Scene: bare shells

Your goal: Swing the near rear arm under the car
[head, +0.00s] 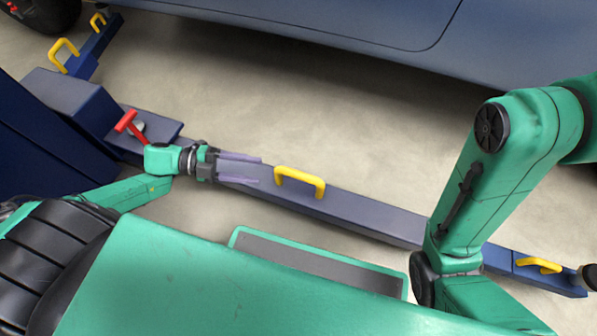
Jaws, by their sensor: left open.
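A long dark blue lift arm (370,213) runs from the lift post's base at left toward the lower right, apart from the car (330,30) in this view. It bears a yellow handle (300,182) in its middle and another yellow handle (538,265) near its far end. My left gripper (250,168) is open and empty. Its fingers point right over the arm, a little left of the middle handle. My right arm crosses in front of part of the lift arm and hides it. My right gripper is not in view.
A blue post (30,150) stands at left, with a red lever (130,125) near the lift arm's inner end. Another blue arm (88,52) with yellow handles lies at upper left near a tyre (45,12). Bare floor (270,95) lies between lift arm and car.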

